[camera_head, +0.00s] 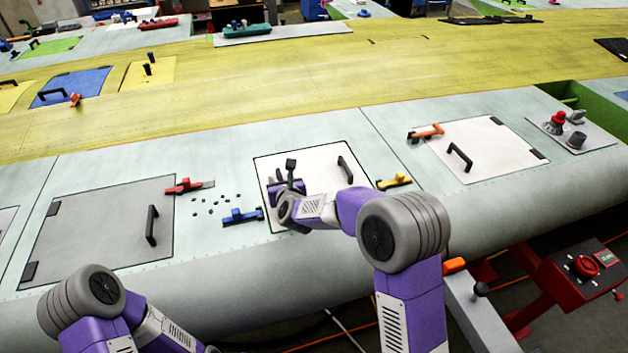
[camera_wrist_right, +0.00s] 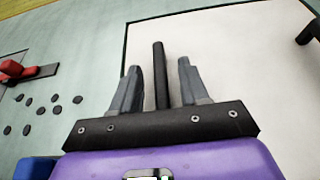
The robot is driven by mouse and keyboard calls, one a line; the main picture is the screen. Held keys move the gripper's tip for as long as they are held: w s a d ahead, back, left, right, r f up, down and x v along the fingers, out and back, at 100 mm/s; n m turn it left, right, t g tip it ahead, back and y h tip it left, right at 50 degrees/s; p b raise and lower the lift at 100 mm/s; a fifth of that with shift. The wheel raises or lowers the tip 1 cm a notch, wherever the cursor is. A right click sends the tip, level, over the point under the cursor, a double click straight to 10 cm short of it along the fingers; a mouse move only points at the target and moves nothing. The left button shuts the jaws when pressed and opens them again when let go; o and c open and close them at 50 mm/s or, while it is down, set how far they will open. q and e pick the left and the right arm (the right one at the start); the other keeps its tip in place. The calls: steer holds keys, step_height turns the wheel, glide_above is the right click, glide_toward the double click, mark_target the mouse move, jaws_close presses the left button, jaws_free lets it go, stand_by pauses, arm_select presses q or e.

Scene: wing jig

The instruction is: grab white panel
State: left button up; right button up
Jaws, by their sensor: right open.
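A white panel (camera_head: 322,172) with a black outline lies in the middle of the grey wing skin; it also fills much of the right wrist view (camera_wrist_right: 245,75). One black handle (camera_head: 346,169) stands at its right side. My right gripper (camera_head: 289,175) is over the panel's left side, jaws open. In the right wrist view, its fingers (camera_wrist_right: 160,85) stand on either side of a second dark upright handle (camera_wrist_right: 160,60). I cannot tell whether they touch it. My left arm is at the lower left, its gripper out of the picture.
A blue clamp (camera_head: 243,216) and a red clamp (camera_head: 188,186) sit left of the panel, a yellow clamp (camera_head: 394,181) to its right. A grey panel (camera_head: 95,235) lies further left, another white panel (camera_head: 485,140) further right. A red box (camera_head: 580,268) stands below the wing's edge.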

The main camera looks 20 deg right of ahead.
steer(key=shift+w+f, duration=0.25)
steer(key=shift+w, duration=0.4)
jaws_close()
steer(key=shift+r, duration=0.15)
